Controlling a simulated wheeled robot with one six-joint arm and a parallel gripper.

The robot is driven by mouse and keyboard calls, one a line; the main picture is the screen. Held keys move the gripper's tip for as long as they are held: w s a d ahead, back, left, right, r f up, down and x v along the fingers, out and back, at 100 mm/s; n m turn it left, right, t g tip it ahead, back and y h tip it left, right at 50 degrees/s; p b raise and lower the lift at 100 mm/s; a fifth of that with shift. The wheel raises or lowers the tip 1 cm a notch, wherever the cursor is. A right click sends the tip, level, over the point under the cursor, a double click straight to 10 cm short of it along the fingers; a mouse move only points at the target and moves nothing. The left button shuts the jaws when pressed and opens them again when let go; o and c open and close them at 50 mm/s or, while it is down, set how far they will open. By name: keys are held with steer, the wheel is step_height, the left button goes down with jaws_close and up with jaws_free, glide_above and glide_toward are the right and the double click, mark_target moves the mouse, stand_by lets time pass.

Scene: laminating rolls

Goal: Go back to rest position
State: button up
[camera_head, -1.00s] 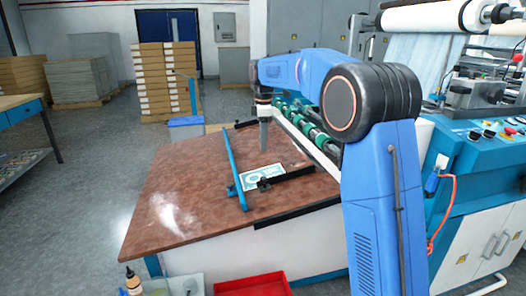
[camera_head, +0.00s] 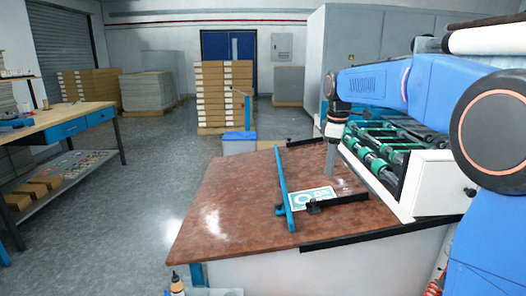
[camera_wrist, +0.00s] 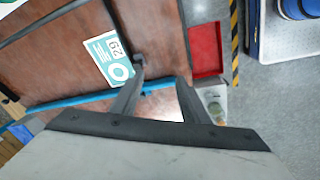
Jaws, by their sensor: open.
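My gripper (camera_wrist: 157,97) is open in the wrist view, with its two dark fingers apart and nothing between them. In the head view my gripper (camera_head: 332,158) hangs downward above the right side of the brown table (camera_head: 225,215). A blue bar (camera_head: 284,190) runs across the tabletop beside the card. My arm is bent at the right of the head view.
The machine with green rollers (camera_head: 375,155) adjoins the table's right side. A red tray (camera_wrist: 205,50) lies beyond the table edge in the wrist view. Cardboard stacks (camera_head: 223,95) stand behind. A workbench (camera_head: 75,118) is at left, with open grey floor between it and the table.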

steer(key=s+d+m+t, duration=0.15)
steer(key=s+m, duration=0.25)
steer(key=s, duration=0.9)
steer(key=s+d+f+m+t, duration=0.1)
steer(key=s+f+m, duration=0.3)
steer(key=s, duration=0.9)
steer(key=s+d+f+m, duration=0.2)
steer(key=s+f+m, duration=0.3)
steer(key=s+f, duration=0.5)
steer(key=s, duration=0.4)
steer(key=shift+s+d+f+t, duration=0.25)
steer(key=shift+f+t, duration=0.1)
